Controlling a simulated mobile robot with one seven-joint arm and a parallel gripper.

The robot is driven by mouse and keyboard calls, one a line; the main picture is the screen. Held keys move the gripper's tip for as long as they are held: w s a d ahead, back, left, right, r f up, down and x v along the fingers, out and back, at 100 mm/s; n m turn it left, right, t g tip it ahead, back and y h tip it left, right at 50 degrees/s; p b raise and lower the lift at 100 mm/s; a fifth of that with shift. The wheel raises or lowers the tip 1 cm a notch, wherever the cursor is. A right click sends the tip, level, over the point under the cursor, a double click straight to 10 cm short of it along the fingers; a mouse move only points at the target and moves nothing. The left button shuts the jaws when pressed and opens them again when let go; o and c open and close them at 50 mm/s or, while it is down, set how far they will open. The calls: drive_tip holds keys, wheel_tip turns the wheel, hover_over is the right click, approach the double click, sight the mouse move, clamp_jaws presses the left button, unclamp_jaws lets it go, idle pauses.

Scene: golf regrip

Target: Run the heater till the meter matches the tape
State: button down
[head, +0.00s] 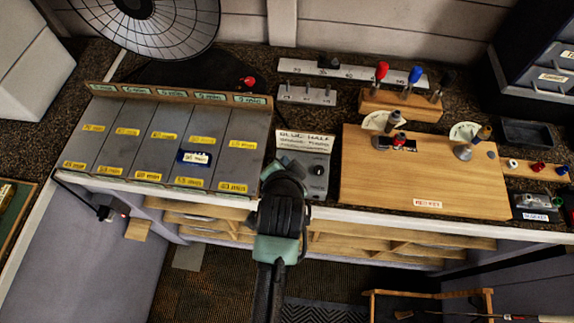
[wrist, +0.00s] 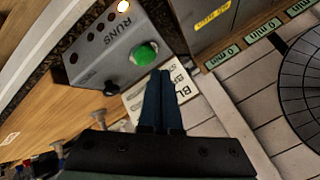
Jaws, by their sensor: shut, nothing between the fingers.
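My gripper (head: 285,160) is shut and empty, reaching over the bench's front edge by a grey control box (head: 317,178). In the wrist view the shut fingertips (wrist: 166,75) are just beside the box's green button (wrist: 145,53); I cannot tell whether they touch. The box, marked RUNS, has a black knob (wrist: 112,88) and a row of round lamps, one lit (wrist: 123,6). A printed card (head: 304,140) stands behind the box, only partly readable. A round ribbed dish (head: 155,25), possibly the heater, is at the back left. I cannot tell which item is the meter or tape.
Grey panels with yellow labels (head: 127,132) fill the left; a blue tag (head: 195,157) lies on one. A numbered white strip (head: 350,72) lies at the back. A wooden board (head: 440,190) with metal posts and a block of coloured-handled tools (head: 400,105) stand right.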

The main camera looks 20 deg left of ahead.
drive_tip(key=shift+f, duration=0.15)
drive_tip(key=shift+f, duration=0.3)
drive_tip(key=shift+f+b, duration=0.45)
drive_tip(key=shift+f, duration=0.15)
idle(0.6)
drive_tip(key=shift+r, duration=0.1)
drive_tip(key=shift+r+p, duration=0.9)
drive_tip(key=shift+p, duration=0.15)
drive_tip(key=shift+r, duration=0.1)
wheel_tip(320, 180, up, 5)
drive_tip(key=p, duration=0.5)
